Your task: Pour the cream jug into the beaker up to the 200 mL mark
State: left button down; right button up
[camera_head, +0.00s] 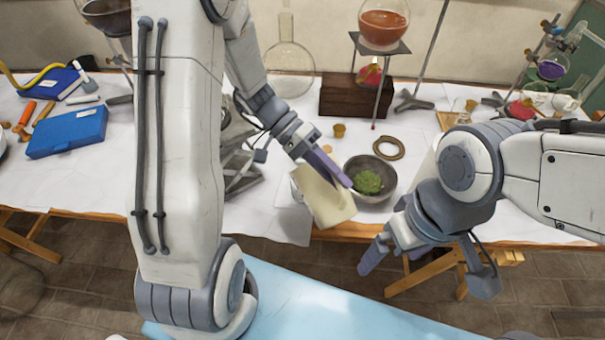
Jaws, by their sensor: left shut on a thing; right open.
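The cream jug (327,203) is at the table's front edge, tilted. My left gripper (338,176) is shut on it from above and behind, and its fingers lie along the jug's top right side. A little clear glass (296,190) shows at the jug's left side; it may be the beaker, but the jug hides most of it. No marks or liquid level can be read. My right gripper (428,272) is open and empty, over the floor in front of the table, to the right of the jug.
A grey bowl with green stuff (389,169) stands just right of the jug. A brown ring (388,148) and a small brass cup (339,130) lie behind. A round flask (289,75) and a stand with an orange flask (383,24) are at the back. A blue case (67,132) lies left.

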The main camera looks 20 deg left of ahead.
aim_at(342, 202)
pick_arm(q)
jog(key=shift+s+d+f+m+t+y+b, duration=0.2)
jog(key=shift+s+d+f+t+y+b, duration=0.3)
jog(key=shift+f+b, duration=0.3)
jog(key=shift+s+d+f+m+t+y+b, duration=0.2)
jog(key=shift+s+d+f+t+y+b, duration=0.1)
jog(key=shift+s+d+f+y+b, duration=0.5)
jog(key=shift+s+d+f+m+t+y+b, duration=0.25)
jog(key=shift+d+f+t+y+b, duration=0.25)
jog(key=shift+b, duration=0.45)
notch_tip(342, 202, down, 8)
jog(key=s+d+m+t+y+b, duration=0.1)
jog(key=t+y+b, duration=0.3)
jog(key=b, duration=0.7)
jog(key=shift+s+d+f+t+y+b, duration=0.15)
jog(key=shift+s+d+t+y+b, duration=0.15)
jog(key=shift+s+d+y, duration=0.55)
jog(key=shift+w+m, duration=0.15)
jog(key=shift+m, duration=0.1)
